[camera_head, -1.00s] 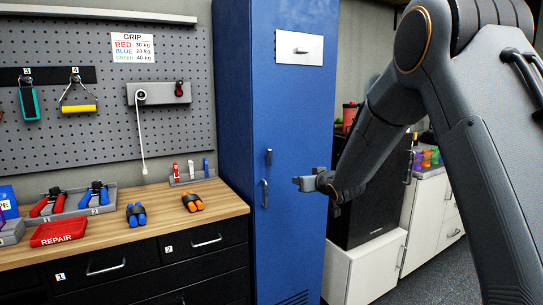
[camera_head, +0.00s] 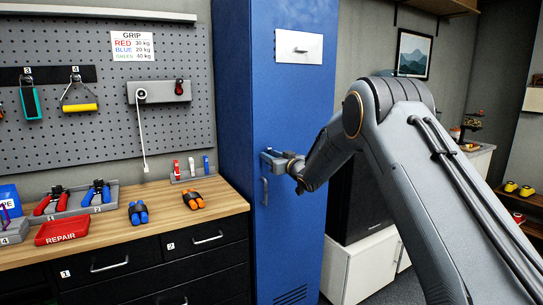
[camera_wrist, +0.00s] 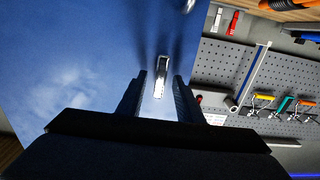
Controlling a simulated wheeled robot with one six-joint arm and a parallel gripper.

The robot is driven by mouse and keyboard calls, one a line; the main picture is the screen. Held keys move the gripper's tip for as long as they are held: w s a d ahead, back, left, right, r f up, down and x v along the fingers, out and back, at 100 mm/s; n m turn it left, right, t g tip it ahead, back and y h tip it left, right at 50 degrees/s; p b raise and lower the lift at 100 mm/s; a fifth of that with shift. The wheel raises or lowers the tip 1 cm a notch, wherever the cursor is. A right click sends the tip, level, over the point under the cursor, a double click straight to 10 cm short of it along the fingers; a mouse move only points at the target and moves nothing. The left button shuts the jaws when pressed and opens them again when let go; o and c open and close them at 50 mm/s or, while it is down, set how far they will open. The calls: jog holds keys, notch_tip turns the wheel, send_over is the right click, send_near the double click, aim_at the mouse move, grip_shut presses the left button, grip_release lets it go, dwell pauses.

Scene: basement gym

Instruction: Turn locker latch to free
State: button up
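The blue locker (camera_head: 285,110) stands in the middle of the head view with its door shut. Its latch (camera_wrist: 162,66) is a small silver lever, pointing lengthwise between my fingers in the wrist view. My gripper (camera_head: 268,158) is at the locker door, covering most or all of the latch in the head view. In the wrist view my gripper (camera_wrist: 160,78) is open, with one dark finger on each side of the latch and a gap visible on both sides. The door's pull handle (camera_head: 264,191) is just below the gripper.
A wooden workbench (camera_head: 170,218) with a red repair tray (camera_head: 62,231), hand grips and drawers stands left of the locker. A pegboard (camera_head: 100,90) hangs above it. A white cabinet (camera_head: 365,265) is right of the locker, behind my arm.

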jog(key=shift+w, duration=0.1)
grip_shut()
jog(key=shift+a+f+n+b, duration=0.1)
jog(key=shift+n+b, duration=0.2)
jog(key=shift+b, duration=0.15)
jog(key=n+b, duration=0.5)
jog(key=b, duration=0.1)
jog(key=n+b, duration=0.6)
jog(key=b, duration=0.1)
jog(key=n+b, duration=0.6)
jog(key=b, duration=0.1)
jog(key=shift+s+a+f, duration=0.2)
jog(key=shift+a+f, duration=0.05)
jog(key=shift+f, duration=0.1)
jog(key=shift+n, duration=0.3)
